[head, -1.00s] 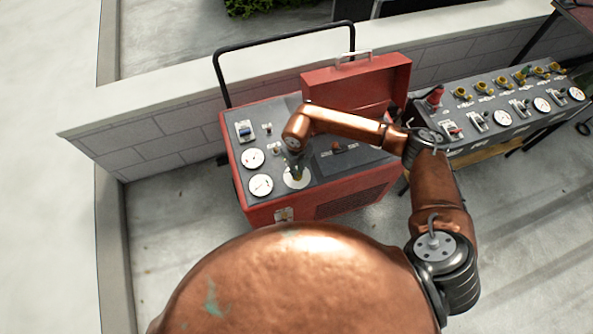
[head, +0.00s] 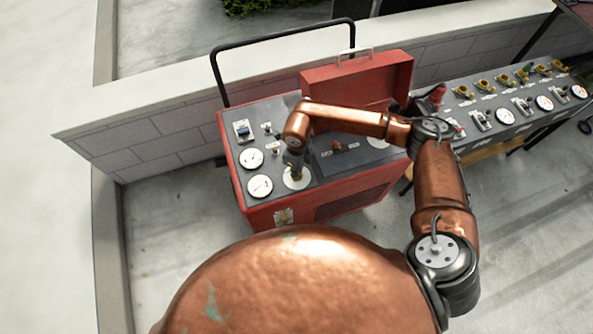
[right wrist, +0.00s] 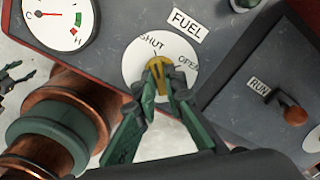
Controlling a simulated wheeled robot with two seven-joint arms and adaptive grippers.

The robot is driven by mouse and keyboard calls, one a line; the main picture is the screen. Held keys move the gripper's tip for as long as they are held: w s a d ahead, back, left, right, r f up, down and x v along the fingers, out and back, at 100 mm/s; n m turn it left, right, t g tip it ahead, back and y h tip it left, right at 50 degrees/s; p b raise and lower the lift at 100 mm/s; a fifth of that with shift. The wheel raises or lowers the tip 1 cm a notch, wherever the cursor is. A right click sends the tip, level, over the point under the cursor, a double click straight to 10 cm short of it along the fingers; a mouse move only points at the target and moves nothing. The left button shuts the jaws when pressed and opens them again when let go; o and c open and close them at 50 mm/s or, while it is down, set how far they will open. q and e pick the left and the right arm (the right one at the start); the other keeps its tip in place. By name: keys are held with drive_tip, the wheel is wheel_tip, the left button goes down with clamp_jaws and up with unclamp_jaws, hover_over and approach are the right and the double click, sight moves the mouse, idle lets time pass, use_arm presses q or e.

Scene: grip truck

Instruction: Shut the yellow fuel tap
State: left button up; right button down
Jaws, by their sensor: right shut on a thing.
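The yellow fuel tap (right wrist: 158,76) sits on a round white plate (right wrist: 133,68) marked SHUT and OPEN, under a FUEL label (right wrist: 187,24), in the right wrist view. My right gripper (right wrist: 158,88) is shut on the tap, with a green finger on each side of it. The tap's handle points roughly between the two words; its exact setting is partly hidden by the fingers. In the head view the white plate (head: 297,181) shows on the red generator's (head: 275,205) dark top panel, with my right gripper (head: 296,174) over it.
Dials (head: 260,186), a blue switch (head: 243,130) and an orange-knobbed RUN lever (right wrist: 294,115) are near the tap. The generator's raised red lid (head: 355,82) stands behind my right arm. A valve panel (head: 500,100) is at the right, a low wall (head: 150,135) behind.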

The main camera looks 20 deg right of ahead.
idle(0.3)
drive_tip(key=c, duration=2)
unclamp_jaws()
drive_tip(key=shift+r, duration=0.1)
wheel_tip(320, 180, up, 12)
drive_tip(key=shift+f, duration=0.1)
